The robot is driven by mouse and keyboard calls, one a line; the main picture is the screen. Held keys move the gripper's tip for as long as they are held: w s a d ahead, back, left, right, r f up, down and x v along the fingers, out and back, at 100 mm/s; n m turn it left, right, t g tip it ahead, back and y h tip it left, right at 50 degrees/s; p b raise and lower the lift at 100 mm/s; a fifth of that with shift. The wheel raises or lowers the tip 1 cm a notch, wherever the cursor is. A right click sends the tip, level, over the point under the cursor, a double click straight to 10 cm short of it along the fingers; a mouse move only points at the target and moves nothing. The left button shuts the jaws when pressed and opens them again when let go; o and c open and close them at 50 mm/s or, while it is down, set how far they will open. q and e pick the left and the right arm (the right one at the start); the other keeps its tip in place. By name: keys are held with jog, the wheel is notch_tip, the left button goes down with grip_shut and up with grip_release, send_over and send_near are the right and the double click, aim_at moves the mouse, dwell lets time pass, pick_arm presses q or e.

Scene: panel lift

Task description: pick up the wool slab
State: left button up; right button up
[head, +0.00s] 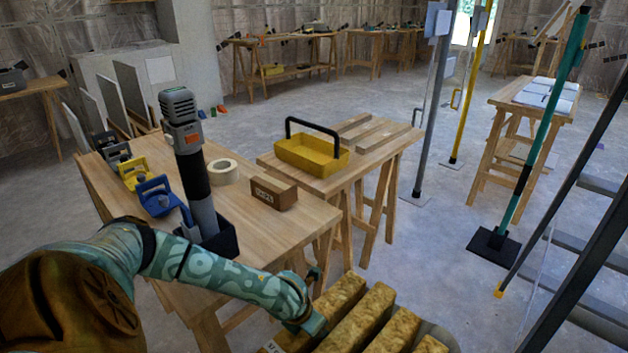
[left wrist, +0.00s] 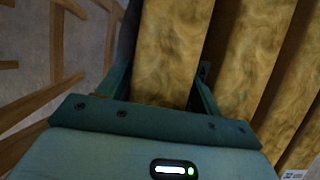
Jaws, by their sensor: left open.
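Several yellow-brown wool slabs stand side by side in a row at the bottom of the head view, the nearest wool slab (head: 341,296) at the left end. My left gripper (head: 316,302) is at this slab's left end, with its jaws open. In the left wrist view, this wool slab (left wrist: 168,45) lies between the two fingers of my left gripper (left wrist: 160,88), one finger on each side. I cannot tell whether the fingers touch it. My right gripper is not in view.
A wooden workbench (head: 262,238) beside my left arm holds a brown block (head: 274,193), a tape roll (head: 223,171) and clamp-like tools. A second table (head: 375,163) behind carries a yellow tote (head: 312,154). Poles and a dark frame stand at right. Open floor lies between.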

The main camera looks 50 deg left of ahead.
pick_arm(q)
jog(key=shift+r, duration=0.1)
jog(key=c, duration=1.2)
jog(key=shift+r, duration=0.15)
